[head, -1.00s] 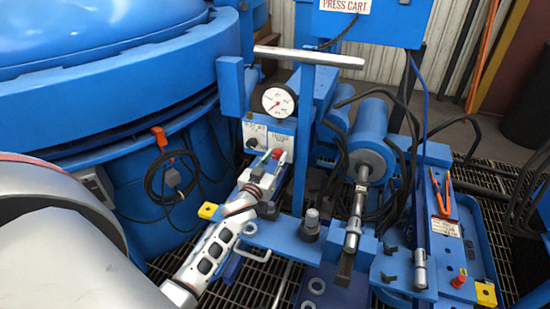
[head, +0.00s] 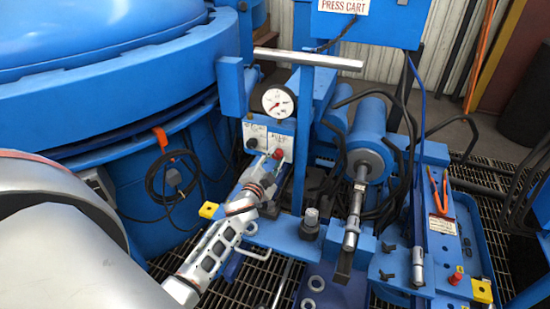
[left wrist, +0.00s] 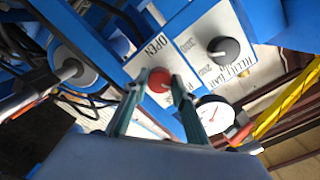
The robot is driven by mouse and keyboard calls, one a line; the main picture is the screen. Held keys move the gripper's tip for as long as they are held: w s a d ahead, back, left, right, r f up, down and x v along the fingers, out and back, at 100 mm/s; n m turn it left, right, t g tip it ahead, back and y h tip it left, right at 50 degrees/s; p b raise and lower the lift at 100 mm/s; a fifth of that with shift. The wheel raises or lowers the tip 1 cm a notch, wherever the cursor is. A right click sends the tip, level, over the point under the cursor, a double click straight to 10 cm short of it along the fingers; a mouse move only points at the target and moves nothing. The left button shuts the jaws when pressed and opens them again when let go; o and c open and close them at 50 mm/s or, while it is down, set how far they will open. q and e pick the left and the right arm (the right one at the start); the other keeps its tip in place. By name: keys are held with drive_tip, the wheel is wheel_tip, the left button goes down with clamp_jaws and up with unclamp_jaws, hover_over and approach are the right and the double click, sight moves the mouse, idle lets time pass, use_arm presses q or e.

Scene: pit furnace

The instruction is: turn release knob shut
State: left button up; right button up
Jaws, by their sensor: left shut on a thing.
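The red release knob (head: 279,154) is on the white-plated panel below the pressure gauge. In the left wrist view the red knob (left wrist: 159,78) sits between the two fingertips of my left gripper (left wrist: 158,86), beside a label reading "OPEN". My left gripper (head: 271,165) is shut on it, one finger on each side. In the head view the gripper partly covers the lower part of the panel. The knob's exact turn angle cannot be read. My right gripper is not in view.
A black knob (left wrist: 225,48) is on the neighbouring plate, and the gauge (head: 279,101) is above the panel. A blue post with a grey crossbar (head: 308,60) stands close by on the right. The large blue furnace (head: 110,90) fills the left. Cylinder and hoses (head: 369,140) are right.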

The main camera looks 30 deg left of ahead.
use_arm(q)
drive_tip(key=m, duration=0.5)
drive_tip(key=shift+m, duration=0.3)
idle(0.4)
drive_tip(key=o, duration=1.1)
drive_tip(key=v, duration=1.2)
drive_tip(key=shift+d, duration=0.2)
